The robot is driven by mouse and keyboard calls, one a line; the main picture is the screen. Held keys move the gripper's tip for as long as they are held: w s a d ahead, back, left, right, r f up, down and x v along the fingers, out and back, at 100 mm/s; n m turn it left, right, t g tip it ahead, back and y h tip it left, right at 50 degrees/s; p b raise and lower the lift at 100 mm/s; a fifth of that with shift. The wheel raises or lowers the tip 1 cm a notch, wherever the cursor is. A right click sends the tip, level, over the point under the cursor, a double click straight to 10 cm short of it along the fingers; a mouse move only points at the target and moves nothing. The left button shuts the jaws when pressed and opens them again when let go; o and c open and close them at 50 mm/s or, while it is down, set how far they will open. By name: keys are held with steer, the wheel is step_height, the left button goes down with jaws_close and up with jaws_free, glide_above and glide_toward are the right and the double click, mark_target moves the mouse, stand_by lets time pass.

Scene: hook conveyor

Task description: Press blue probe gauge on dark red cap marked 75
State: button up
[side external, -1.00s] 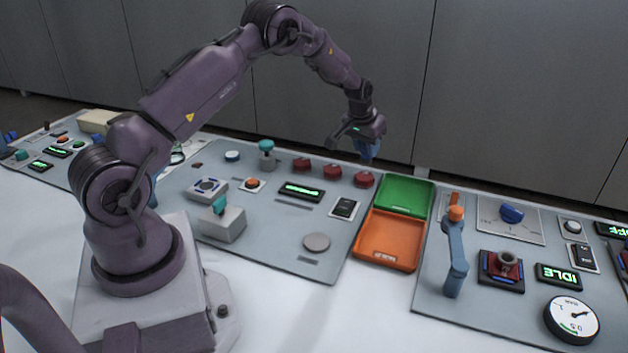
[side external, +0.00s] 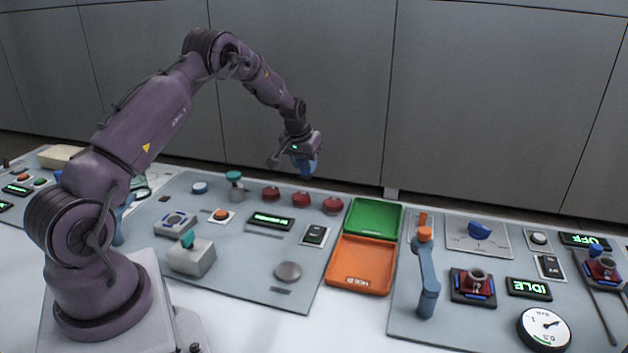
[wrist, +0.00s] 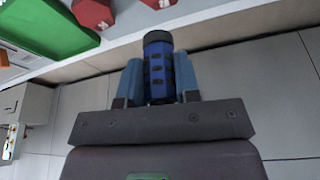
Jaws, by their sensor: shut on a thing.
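My gripper (side external: 303,160) is shut on the blue probe gauge (side external: 306,168) and holds it in the air. In the wrist view the gauge (wrist: 158,65) is a blue ribbed cylinder with a dark end, between the two blue fingers. Three dark red caps stand in a row on the grey panel: left cap (side external: 270,194), middle cap (side external: 301,199) and right cap (side external: 333,205). In the side view the gauge appears above the middle cap, apart from it. Two red caps also show at the wrist view's top edge (wrist: 93,12). Their markings are not readable.
A green tray (side external: 375,202) and an orange tray (side external: 340,278) lie right of the caps. A teal-topped post (side external: 234,178) stands left of them. A lit display (side external: 272,221) and a black switch (side external: 314,235) sit in front. A grey wall is behind.

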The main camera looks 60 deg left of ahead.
steer(key=n, duration=0.2)
glide_above(272, 189)
steer(key=shift+s+d+f+g, duration=0.3)
steer(key=shift+s+d, duration=0.15)
steer(key=shift+s, duration=0.1)
steer(key=shift+f, duration=1.95)
steer(key=shift+f, duration=0.6)
stand_by(0.8)
steer(key=shift+r, duration=0.1)
steer(key=shift+r, duration=2.5)
